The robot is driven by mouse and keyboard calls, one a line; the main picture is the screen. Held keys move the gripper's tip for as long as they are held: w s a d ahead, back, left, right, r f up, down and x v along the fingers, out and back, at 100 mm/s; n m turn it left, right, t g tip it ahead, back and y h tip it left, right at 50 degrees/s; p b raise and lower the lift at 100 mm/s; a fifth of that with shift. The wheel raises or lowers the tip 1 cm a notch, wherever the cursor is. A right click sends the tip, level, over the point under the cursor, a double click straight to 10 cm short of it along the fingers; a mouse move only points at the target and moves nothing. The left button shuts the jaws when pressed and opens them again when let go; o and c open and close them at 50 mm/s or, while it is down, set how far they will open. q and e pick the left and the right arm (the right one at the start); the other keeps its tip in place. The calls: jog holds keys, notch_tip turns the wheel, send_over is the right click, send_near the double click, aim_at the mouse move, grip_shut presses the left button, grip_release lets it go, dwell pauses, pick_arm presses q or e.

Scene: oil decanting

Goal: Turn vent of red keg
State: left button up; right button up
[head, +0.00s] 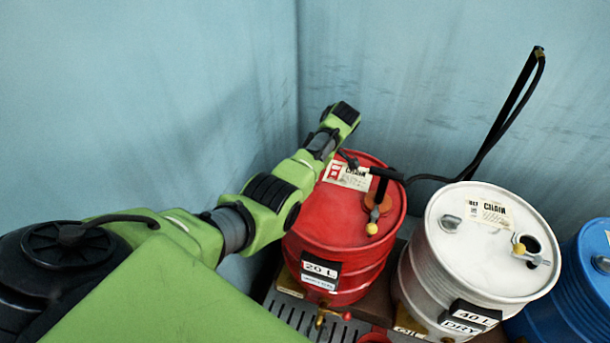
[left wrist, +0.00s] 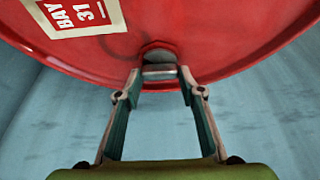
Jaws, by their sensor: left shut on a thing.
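The red keg (head: 325,232) stands in the corner with a "20 L" label on its front. Its red top fills the upper part of the left wrist view (left wrist: 230,35). Its vent (left wrist: 158,58), a small fitting with a grey metal part, sits close to the rim. My left gripper (left wrist: 161,73) reaches in from the rim side and is shut on the vent, one fingertip on each side. In the head view my left arm reaches over the keg's far left side, and the vent is hidden there. My right gripper is in neither view.
A white "40 L" keg (head: 478,245) is close on the right, then a blue keg (head: 570,290). A black hose (head: 500,125) rises behind. Walls stand close at left and back.

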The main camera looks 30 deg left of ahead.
pick_arm(q)
jog(key=o, duration=1.1)
jog(key=shift+a, duration=0.15)
jog(key=shift+w+d+r, duration=0.1)
jog(key=shift+d+r, duration=0.1)
jog(key=shift+r, duration=0.15)
jog(key=v, duration=1.1)
jog(key=shift+r, duration=0.1)
